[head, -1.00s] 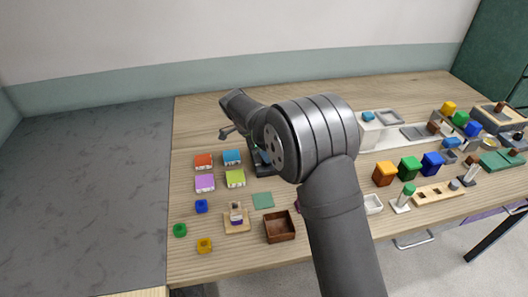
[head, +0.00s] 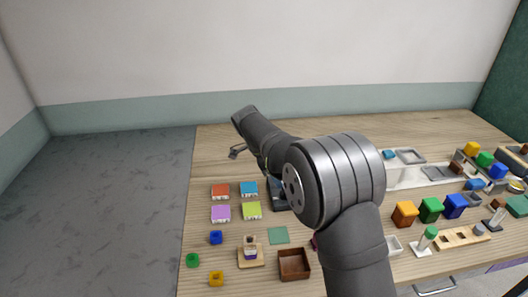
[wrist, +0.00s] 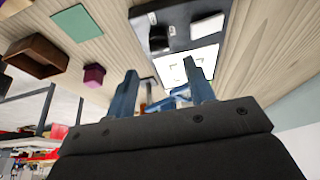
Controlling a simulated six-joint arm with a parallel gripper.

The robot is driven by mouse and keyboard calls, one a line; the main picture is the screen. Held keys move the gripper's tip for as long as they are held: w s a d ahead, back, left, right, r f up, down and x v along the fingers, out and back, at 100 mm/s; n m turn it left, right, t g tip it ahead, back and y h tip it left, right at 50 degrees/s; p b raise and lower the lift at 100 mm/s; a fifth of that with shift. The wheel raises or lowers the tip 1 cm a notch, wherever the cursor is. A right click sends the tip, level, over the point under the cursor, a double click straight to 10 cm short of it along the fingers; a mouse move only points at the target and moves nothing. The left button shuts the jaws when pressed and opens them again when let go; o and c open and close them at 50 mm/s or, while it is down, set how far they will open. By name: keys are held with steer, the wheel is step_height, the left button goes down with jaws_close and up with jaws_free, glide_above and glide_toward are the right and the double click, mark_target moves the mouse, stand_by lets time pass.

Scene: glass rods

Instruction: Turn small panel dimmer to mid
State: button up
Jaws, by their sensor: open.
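The small panel is a dark plate (head: 279,200) on the table, mostly hidden behind my arm in the head view. In the wrist view the dark plate (wrist: 196,14) shows more fully, with a black knob-like part (wrist: 158,40) and a white face (wrist: 190,66) bearing small marks. I cannot tell which part is the dimmer or how it is set. My gripper (wrist: 160,70) has two blue fingers set apart, with nothing seen held between them. The fingers appear in front of the white face; whether they touch the panel is not clear.
Red, blue, purple and lime blocks (head: 220,190) lie left of the panel. A green mat (head: 278,235) and brown box (head: 293,265) are nearer. A purple block (wrist: 94,76) shows beside the panel in the wrist view. Coloured blocks and trays (head: 430,209) crowd the right.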

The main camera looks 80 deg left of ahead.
steer(key=v, duration=1.1)
steer(key=shift+s+r, duration=0.2)
steer(key=shift+r, duration=0.05)
steer(key=x, duration=1.7)
steer(key=shift+w+f, duration=0.15)
steer(key=shift+w, duration=0.05)
